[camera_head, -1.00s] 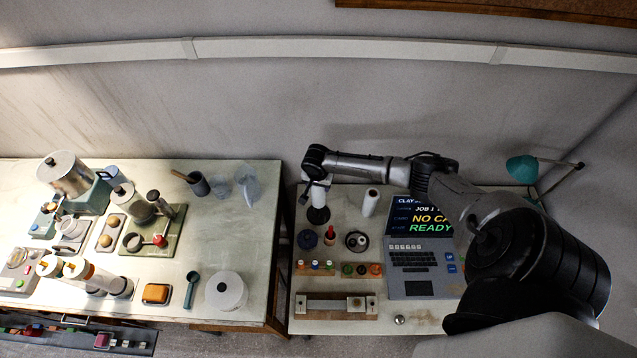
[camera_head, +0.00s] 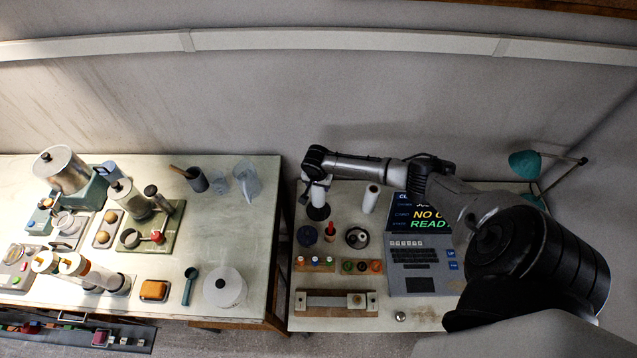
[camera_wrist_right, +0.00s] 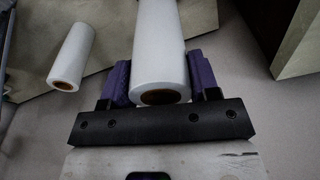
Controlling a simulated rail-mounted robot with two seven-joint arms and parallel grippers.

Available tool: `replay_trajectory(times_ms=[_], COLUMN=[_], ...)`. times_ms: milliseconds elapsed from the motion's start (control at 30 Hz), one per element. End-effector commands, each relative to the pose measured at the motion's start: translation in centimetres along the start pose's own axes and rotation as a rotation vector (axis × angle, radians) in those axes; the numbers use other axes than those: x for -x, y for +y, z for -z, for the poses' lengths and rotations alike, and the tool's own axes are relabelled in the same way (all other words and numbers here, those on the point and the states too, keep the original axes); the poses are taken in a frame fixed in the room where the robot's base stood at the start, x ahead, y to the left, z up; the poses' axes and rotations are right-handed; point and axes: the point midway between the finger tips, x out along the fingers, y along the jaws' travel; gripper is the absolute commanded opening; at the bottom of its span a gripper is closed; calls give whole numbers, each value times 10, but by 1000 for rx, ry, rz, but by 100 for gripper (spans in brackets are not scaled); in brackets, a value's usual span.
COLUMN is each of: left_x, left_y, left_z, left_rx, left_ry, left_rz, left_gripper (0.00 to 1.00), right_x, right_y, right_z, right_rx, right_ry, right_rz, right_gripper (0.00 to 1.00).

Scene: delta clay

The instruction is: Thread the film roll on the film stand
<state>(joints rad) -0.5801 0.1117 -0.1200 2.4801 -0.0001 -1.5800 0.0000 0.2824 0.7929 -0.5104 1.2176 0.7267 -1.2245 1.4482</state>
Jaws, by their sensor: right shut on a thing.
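My right gripper (camera_wrist_right: 158,82) has its purple fingers shut on the sides of a white film roll (camera_wrist_right: 158,35). The roll's brown core end faces the wrist camera, and its far end runs out of the top of that view. In the head view my right gripper (camera_head: 317,183) is above the back left of the right table, with a white shape and a dark round shape below it; I cannot tell where the roll ends there. A low wooden stand with two metal end blocks (camera_head: 337,303) lies at the table's front; I cannot tell whether it is the film stand. My left gripper is not in view.
A second white roll (camera_head: 371,198) stands right of my gripper and also shows in the wrist view (camera_wrist_right: 72,55). A laptop (camera_head: 422,255), small bottle racks (camera_head: 315,264) and a black ring-shaped thing (camera_head: 357,238) are nearby. The left table (camera_head: 240,245) is crowded.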

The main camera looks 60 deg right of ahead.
Motion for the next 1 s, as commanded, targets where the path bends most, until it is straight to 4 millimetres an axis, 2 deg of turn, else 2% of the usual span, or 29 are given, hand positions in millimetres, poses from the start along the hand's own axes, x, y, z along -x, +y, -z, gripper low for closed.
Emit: replay_trajectory(times_ms=[600,633,900,1000], left_x=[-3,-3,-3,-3], left_y=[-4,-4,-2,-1], left_z=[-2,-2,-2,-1], left_rx=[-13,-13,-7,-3], left_ry=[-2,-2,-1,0], left_rz=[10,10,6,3], left_gripper=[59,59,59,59], right_x=[-6,-6,-6,-6], right_y=[0,0,0,0], right_z=[-1,-1,-1,-1], right_rx=[0,0,0,0], right_ry=[0,0,0,0], right_rz=[0,0,0,0], right_gripper=[13,57,83,85])
